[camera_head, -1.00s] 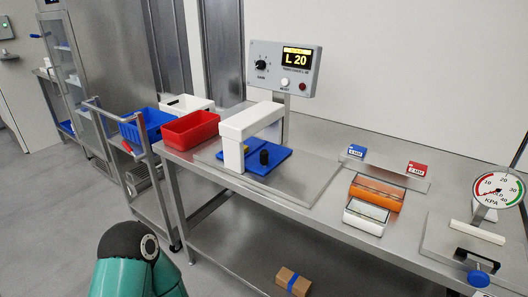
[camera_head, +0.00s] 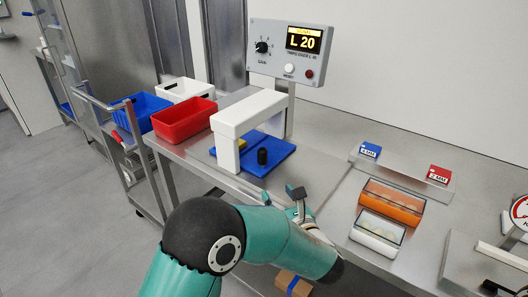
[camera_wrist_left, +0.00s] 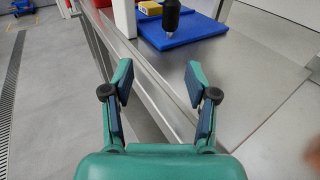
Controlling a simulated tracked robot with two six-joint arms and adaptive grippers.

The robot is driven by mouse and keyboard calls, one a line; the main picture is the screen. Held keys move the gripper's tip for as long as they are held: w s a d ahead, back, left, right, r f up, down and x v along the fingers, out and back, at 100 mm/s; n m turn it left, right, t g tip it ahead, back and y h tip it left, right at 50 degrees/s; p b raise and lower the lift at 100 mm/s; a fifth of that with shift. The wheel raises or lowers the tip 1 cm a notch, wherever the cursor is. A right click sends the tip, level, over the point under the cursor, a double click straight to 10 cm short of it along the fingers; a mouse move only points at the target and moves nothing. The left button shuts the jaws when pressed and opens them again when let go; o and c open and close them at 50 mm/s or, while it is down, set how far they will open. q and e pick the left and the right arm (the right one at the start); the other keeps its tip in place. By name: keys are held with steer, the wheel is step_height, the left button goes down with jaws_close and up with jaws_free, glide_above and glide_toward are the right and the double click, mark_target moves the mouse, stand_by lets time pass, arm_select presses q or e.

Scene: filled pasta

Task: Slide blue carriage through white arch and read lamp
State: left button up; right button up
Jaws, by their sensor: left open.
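The blue carriage (camera_head: 283,147) is a flat blue plate with an upright black knob (camera_head: 262,157) and a yellow block (camera_head: 242,144). It lies on a metal plate at the white arch (camera_head: 221,148), partly under the crossbar. The carriage also shows at the top of the left wrist view (camera_wrist_left: 205,27). A red lamp (camera_head: 309,73), apparently unlit, sits on the grey display box (camera_head: 259,68), whose screen reads "L 20". My left gripper (camera_wrist_left: 160,80) is open and empty, short of the knob, near the table's front edge. My right gripper is not in view.
Red (camera_head: 184,121), blue and white bins stand left of the arch. To the right are an orange-fronted box (camera_head: 391,204), a white-fronted box (camera_head: 377,232) and a rack with blue and red tags (camera_head: 439,174). The bare table right of the carriage is clear.

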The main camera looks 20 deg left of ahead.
mark_target(264, 153)
arm_select(q)
steer(key=shift+t, duration=0.5)
steer(key=r+p+x, duration=0.1)
steer(key=x, duration=0.4)
steer(key=r+p+x, duration=0.1)
steer(key=x, duration=0.5)
steer(key=d+p+x, duration=0.1)
steer(key=x, duration=0.5)
steer(key=shift+w+a+r, duration=0.1)
steer(key=shift+w+r, duration=0.3)
steer(key=shift+w, duration=0.1)
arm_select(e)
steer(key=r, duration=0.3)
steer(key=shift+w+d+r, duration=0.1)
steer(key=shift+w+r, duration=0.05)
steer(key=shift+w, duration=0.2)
arm_select(q)
jaws_close()
